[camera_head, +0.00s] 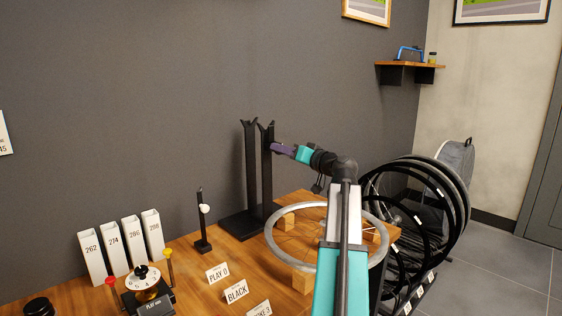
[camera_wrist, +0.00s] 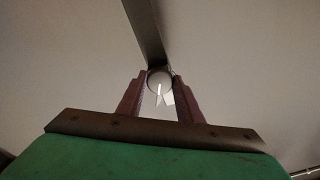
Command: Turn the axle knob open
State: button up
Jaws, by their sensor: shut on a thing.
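The black truing stand (camera_head: 266,180) has two uprights with forked tops and stands at the back of the wooden bench. In the head view my gripper (camera_head: 276,148) reaches the right upright from the right, just below its fork. In the wrist view the round pale axle knob (camera_wrist: 158,76) sits between the fingertips of my gripper (camera_wrist: 159,82), in front of the dark upright (camera_wrist: 146,30). The jaws are shut on the knob. White pointer-like shapes show at the knob; its exact turn is hard to tell. In the head view the knob is hidden.
A silver wheel rim (camera_head: 278,252) lies on wooden blocks (camera_head: 301,281) on the bench, beneath my arm. Several black wheels (camera_head: 462,200) stand in a rack at right. A small black post (camera_head: 201,232), label cards (camera_head: 237,291) and white numbered boxes (camera_head: 93,258) occupy the bench's left.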

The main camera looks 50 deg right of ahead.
jog(key=shift+r+n+b, duration=0.15)
jog(key=shift+n+b, duration=2.45)
jog(key=shift+n, duration=0.2)
jog(key=o, duration=1)
jog(key=shift+o, duration=0.2)
jog(key=s+a+p, duration=0.1)
jog(key=s+p, duration=0.3)
jog(key=s, duration=1)
jog(key=shift+w, duration=0.1)
